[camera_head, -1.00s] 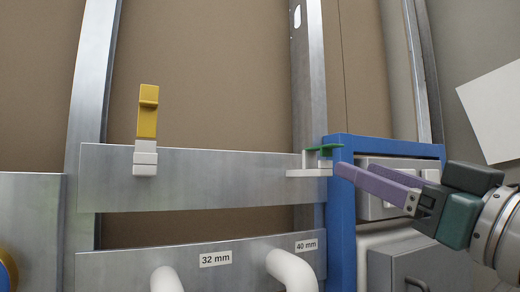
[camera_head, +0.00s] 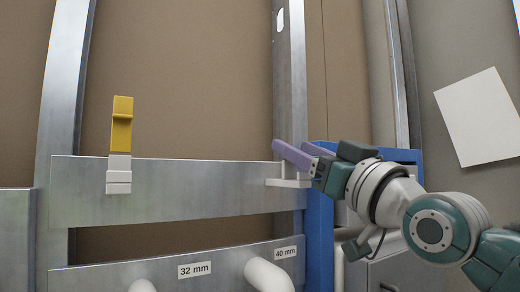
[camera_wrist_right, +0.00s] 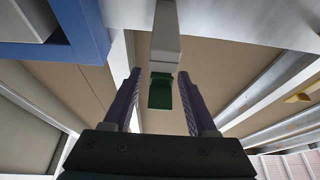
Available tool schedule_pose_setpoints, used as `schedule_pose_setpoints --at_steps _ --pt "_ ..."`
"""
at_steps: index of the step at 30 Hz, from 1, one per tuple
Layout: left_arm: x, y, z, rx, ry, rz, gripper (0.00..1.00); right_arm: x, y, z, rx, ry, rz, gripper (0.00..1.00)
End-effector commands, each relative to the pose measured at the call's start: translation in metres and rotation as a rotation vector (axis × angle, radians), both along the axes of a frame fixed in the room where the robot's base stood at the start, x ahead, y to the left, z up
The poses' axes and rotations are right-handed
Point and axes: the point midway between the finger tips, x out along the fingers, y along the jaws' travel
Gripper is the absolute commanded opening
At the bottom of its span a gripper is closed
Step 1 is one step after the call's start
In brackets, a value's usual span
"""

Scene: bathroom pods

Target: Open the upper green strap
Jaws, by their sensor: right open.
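The green strap (camera_wrist_right: 160,92) shows in the right wrist view at the end of a white bracket (camera_wrist_right: 166,38). In the head view that bracket (camera_head: 289,183) sits at the right end of the upper metal rail, and the green part is hidden behind my gripper. My right gripper (camera_head: 290,150) has purple fingers and is at the bracket, just above its base. In the right wrist view my right gripper (camera_wrist_right: 163,95) is open, with the green strap between its fingers and gaps on both sides. My left gripper is not in view.
A yellow strap (camera_head: 122,125) stands upright on a white clip (camera_head: 118,175) at the rail's left. Below are a lower rail with 32 mm (camera_head: 195,270) and 40 mm labels and white pipes (camera_head: 268,274). A blue frame (camera_head: 319,240) stands close at the right.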

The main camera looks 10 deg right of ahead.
Motion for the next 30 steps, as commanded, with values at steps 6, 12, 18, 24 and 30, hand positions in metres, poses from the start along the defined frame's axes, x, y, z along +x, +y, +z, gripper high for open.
schedule_pose_setpoints --at_steps 6,12,18,24,30 --pt "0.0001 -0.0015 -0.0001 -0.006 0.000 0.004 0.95 -0.0003 0.0000 -0.0003 0.000 0.000 0.000 0.42" --pt "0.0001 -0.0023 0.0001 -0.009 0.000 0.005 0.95 -0.0004 -0.0001 -0.0004 0.000 0.000 0.000 0.19" --pt "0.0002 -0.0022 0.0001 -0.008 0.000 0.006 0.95 -0.0003 -0.0001 -0.0005 0.000 0.001 0.000 0.00" --pt "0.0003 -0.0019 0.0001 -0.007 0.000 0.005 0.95 -0.0003 -0.0001 -0.0005 0.000 0.001 0.000 0.00" --pt "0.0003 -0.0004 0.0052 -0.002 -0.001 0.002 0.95 -0.0003 -0.0001 0.0018 -0.003 0.008 0.000 0.00"
